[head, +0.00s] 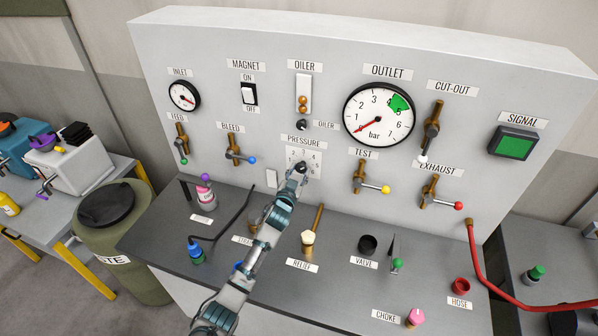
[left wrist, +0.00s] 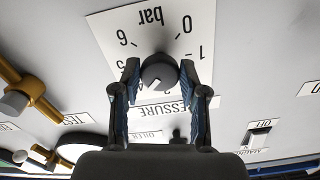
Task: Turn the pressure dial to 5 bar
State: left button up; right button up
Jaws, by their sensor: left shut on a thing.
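The pressure dial (head: 302,168) is a small dark round knob on the white PRESSURE scale plate of the upright panel. In the left wrist view the knob (left wrist: 159,71) stands on its plate (left wrist: 112,22), with the lettering upside down. My left gripper (head: 299,174) reaches up to it from below. In the left wrist view its two fingers (left wrist: 160,80) are closed on either side of the knob. A small pale mark shows on the knob's face, but I cannot read its setting. Part of the scale is hidden. My right gripper is not in view.
The OUTLET gauge (head: 379,114) has a red needle near the low end and a green sector at upper right. TEST (head: 370,187) and BLEED (head: 239,155) valve handles stick out on either side. A relief lever (head: 314,229) rises from the desk right of my arm.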

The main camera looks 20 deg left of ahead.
pick_arm(q)
jog(key=m+p, duration=0.1)
jog(key=m, duration=0.3)
jog(key=shift+r, duration=0.1)
jog(key=shift+m+p, duration=0.7)
jog(key=shift+m, duration=1.4)
jog(key=shift+f, duration=0.2)
jog(key=o, duration=1.1)
jog(key=shift+o, duration=0.2)
jog(key=shift+r, duration=0.1)
jog(key=s, duration=1.2)
jog(key=shift+a, duration=0.25)
jog(key=shift+w, duration=0.1)
